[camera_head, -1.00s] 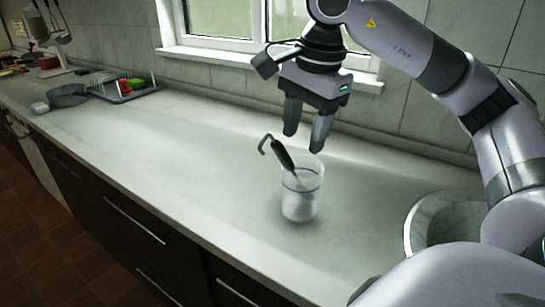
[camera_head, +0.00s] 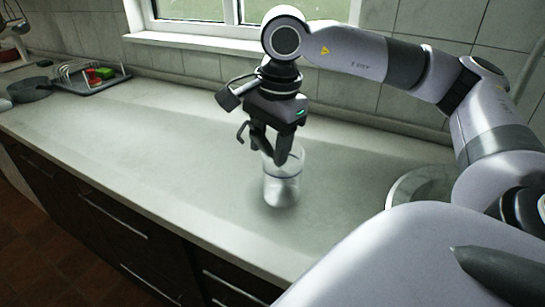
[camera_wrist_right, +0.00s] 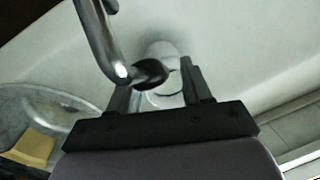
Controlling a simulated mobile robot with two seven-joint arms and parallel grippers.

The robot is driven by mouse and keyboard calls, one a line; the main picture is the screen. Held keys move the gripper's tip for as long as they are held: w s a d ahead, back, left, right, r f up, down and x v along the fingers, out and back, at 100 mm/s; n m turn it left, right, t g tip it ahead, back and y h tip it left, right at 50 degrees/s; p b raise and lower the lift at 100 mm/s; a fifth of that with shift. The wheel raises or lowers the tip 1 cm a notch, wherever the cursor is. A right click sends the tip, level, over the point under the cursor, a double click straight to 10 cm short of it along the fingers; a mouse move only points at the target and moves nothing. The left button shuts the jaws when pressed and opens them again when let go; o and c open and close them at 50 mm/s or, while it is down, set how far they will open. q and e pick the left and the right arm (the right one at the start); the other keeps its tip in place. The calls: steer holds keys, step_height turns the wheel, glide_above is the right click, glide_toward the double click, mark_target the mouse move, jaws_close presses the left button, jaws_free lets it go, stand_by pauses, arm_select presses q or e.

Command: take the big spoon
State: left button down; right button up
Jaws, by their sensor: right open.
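My right gripper is open, pointing down at the jar's mouth. In the right wrist view the spoon's shiny hook (camera_wrist_right: 105,45) and dark handle (camera_wrist_right: 150,72) lie close to the camera, near the gap between the fingers. I cannot tell whether the fingers touch the handle. My left gripper is not in view.
A round sink (camera_head: 420,186) is to the right of the jar, with a yellow item (camera_wrist_right: 33,147) near it in the right wrist view. A dark pan (camera_head: 30,89) and a rack (camera_head: 92,80) stand at the far left. The counter's middle is clear.

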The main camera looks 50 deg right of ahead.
jaws_close()
steer(key=shift+r, duration=0.15)
